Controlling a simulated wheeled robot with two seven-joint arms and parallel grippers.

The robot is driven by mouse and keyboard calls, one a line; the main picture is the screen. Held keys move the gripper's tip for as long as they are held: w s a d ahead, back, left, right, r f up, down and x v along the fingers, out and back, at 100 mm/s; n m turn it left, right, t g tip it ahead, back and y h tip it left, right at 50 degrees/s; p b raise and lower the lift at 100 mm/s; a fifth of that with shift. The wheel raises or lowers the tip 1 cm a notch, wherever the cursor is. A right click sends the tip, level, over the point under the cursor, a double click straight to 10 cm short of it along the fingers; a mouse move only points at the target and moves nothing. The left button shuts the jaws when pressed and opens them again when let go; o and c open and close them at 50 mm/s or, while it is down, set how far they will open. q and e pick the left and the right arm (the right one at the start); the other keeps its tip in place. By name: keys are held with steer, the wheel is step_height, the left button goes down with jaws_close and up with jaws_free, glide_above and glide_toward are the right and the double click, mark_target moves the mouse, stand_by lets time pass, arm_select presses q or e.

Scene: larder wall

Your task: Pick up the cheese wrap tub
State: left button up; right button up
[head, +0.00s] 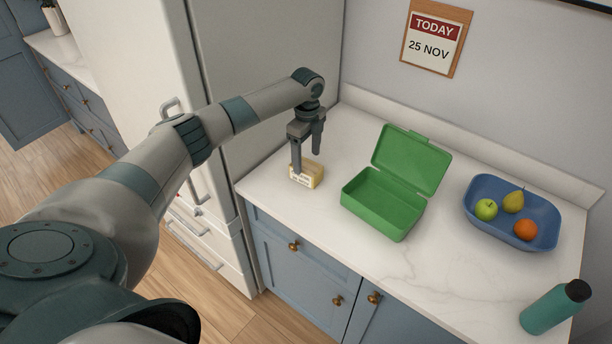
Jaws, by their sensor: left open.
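The cheese wrap tub (308,175) is a small pale yellow box with a white label. It sits on the white counter near its left end, beside the fridge. My left gripper (306,162) points down right at the tub, with its fingers apart. One finger comes down in front of the tub's left part and hides some of it. I cannot tell whether the fingers touch the tub. My right gripper is not in view.
An open green lunch box (384,206) with its lid up stands right of the tub. A blue bowl (543,243) holds a green apple, a pear and an orange. A teal bottle (548,310) stands at the front right. The counter's front middle is clear.

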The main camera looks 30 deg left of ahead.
mark_target(306, 165)
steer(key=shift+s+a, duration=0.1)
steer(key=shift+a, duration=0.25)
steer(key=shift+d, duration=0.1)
arm_select(q)
steer(key=shift+f, duration=0.15)
steer(key=shift+s+f+b, duration=0.1)
steer(key=shift+f+b, duration=0.55)
steer(key=shift+b, duration=0.15)
step_height(306, 165, down, 4)
steer(key=b, duration=0.3)
steer(key=shift+s+r, duration=0.1)
steer(key=shift+r, duration=0.1)
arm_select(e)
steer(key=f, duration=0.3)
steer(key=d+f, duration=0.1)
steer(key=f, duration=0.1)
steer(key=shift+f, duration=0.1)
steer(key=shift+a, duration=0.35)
arm_select(q)
steer(key=c, duration=1.2)
